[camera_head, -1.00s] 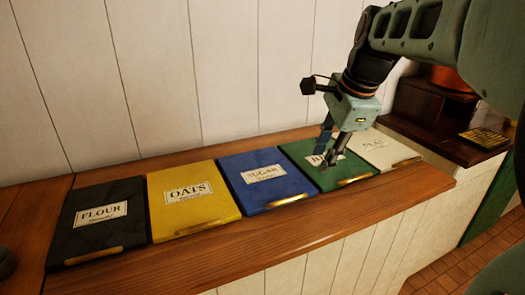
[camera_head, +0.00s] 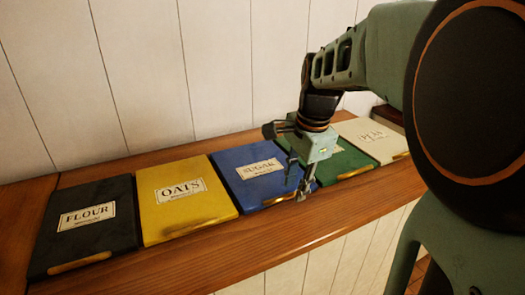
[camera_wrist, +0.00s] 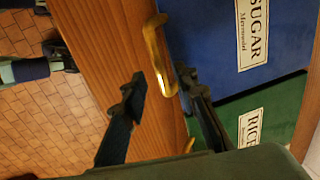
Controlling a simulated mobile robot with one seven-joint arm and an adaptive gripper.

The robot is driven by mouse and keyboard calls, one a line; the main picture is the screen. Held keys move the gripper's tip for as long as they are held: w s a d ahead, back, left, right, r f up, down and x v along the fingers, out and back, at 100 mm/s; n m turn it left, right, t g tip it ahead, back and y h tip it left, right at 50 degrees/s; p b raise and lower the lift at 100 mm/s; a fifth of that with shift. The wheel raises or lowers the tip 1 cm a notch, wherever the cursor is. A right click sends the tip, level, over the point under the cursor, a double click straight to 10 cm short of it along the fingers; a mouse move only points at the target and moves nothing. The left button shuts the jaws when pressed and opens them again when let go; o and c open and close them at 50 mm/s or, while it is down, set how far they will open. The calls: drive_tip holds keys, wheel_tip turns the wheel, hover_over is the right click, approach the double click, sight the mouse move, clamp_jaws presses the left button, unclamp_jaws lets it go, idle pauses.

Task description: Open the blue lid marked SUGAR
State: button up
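The blue lid marked SUGAR (camera_head: 232,184) lies flat and closed in the counter, in the middle of a row of lids. Its brass handle (camera_head: 278,200) is along the front edge. In the wrist view the blue lid (camera_wrist: 205,45) is at the top right, with its handle (camera_wrist: 153,45) on its left edge. My gripper (camera_head: 298,184) is open and empty, over the lid's front right corner. In the wrist view my gripper (camera_wrist: 162,82) has its fingers apart, with the handle's near end in the gap between the tips. I cannot tell whether they touch it.
The green RICE lid (camera_wrist: 265,115) is right beside the blue one, its handle partly hidden. A yellow OATS lid (camera_head: 160,222) and a black FLOUR lid (camera_head: 110,205) are to the left, a white lid (camera_head: 365,140) to the right. The wooden counter's front strip (camera_head: 200,255) is bare.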

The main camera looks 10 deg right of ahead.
drive_tip(key=shift+w+f, duration=0.1)
drive_tip(key=shift+f, duration=0.5)
clamp_jaws()
